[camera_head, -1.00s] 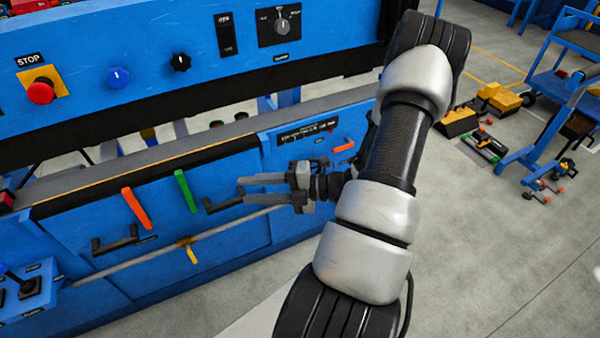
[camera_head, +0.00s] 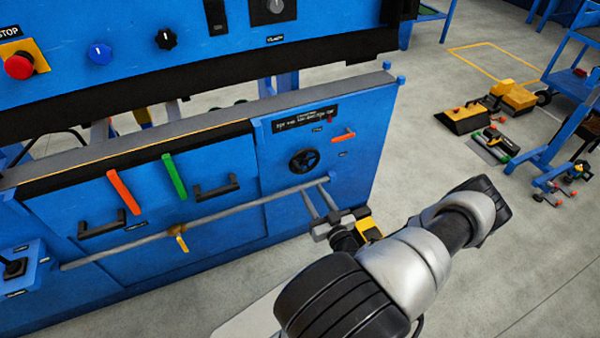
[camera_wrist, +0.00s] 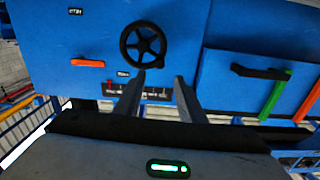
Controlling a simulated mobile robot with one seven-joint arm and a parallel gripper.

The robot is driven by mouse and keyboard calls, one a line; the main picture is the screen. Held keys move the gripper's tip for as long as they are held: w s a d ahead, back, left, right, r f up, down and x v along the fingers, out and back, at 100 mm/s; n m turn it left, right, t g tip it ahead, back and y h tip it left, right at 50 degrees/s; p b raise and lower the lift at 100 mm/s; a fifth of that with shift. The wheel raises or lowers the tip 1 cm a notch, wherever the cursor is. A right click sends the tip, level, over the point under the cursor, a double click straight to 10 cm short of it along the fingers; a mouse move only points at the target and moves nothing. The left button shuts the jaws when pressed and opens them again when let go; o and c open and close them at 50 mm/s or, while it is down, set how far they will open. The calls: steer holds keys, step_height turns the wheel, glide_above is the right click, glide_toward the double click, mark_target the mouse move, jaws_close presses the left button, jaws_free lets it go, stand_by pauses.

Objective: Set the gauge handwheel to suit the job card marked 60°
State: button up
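The black gauge handwheel (camera_head: 304,161) is on the right-hand blue panel, and it also shows whole and uncovered at the top of the wrist view (camera_wrist: 143,45). A dark gauge strip (camera_head: 305,119) with white markings and a red pointer near its right end sits above it; my fingers partly cover this strip in the wrist view (camera_wrist: 152,92). The markings are too small to read. My gripper (camera_head: 316,190) is open and empty, fingers apart, just below the handwheel in the head view and not around it. No card reading 60° can be made out.
A grey horizontal rail (camera_head: 215,217) runs below the handwheel. Orange (camera_head: 124,192) and green (camera_head: 174,176) handles and black pulls stick out at left.

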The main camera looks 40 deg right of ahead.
mark_target(300, 172)
steer(key=b+x, duration=0.1)
steer(key=x, duration=1)
steer(key=shift+w, duration=0.1)
jaws_close()
